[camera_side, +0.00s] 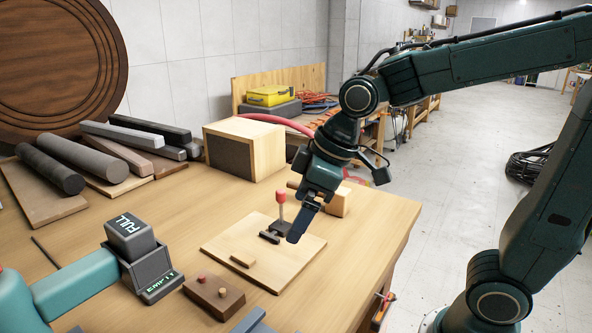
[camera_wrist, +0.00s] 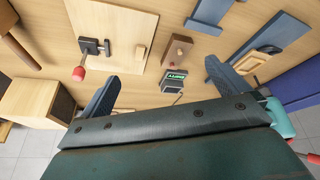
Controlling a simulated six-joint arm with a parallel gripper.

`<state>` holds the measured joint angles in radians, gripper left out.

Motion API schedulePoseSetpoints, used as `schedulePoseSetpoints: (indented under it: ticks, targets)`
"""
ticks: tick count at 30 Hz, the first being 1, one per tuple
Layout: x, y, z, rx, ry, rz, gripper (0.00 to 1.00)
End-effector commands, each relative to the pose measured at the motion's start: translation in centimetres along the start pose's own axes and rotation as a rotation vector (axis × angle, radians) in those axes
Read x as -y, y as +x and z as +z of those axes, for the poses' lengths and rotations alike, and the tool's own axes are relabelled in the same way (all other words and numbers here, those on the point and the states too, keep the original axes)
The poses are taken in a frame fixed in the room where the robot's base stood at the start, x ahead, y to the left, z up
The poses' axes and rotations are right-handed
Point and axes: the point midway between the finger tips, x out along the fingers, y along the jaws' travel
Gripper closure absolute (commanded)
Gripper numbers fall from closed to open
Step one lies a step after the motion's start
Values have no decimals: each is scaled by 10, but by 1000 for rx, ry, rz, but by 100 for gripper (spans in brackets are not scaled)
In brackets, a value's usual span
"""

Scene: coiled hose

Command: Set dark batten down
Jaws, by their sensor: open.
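Several dark bars lie together at the back left of the bench in the side view. The square-edged dark bar on top (camera_side: 150,127) looks most like the dark batten. A grey square bar (camera_side: 115,137) and dark round bars lie beside it; I cannot be sure which is meant. My gripper (camera_side: 296,230) points down over the pale board (camera_side: 222,248), close to the dark clamp with a red handle (camera_side: 281,205), well away from these bars. In the wrist view my gripper (camera_wrist: 162,88) shows its two blue fingers spread wide with nothing held between them.
A small wooden strip (camera_side: 243,260) lies on the board. A brown block with two knobs (camera_side: 214,296) and a grey box marked FULL and EMPTY (camera_side: 132,240) stand in front left. A wooden box (camera_side: 245,147) stands behind.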

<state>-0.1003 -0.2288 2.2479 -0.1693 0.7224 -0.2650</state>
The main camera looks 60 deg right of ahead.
Motion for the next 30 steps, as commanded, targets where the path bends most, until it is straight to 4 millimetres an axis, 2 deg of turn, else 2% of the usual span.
schedulePoseSetpoints:
  ticks: [6, 12, 18, 25, 30]
  targets:
    - [7, 40, -35, 14, -133, -72, 0]
    - [14, 68, -55, 15, -220, -121, 0]
    - [18, 80, -63, 13, -255, -140, 0]
    - [18, 82, -63, 13, -256, -141, 0]
    - [20, 93, -62, 14, -256, -142, 0]
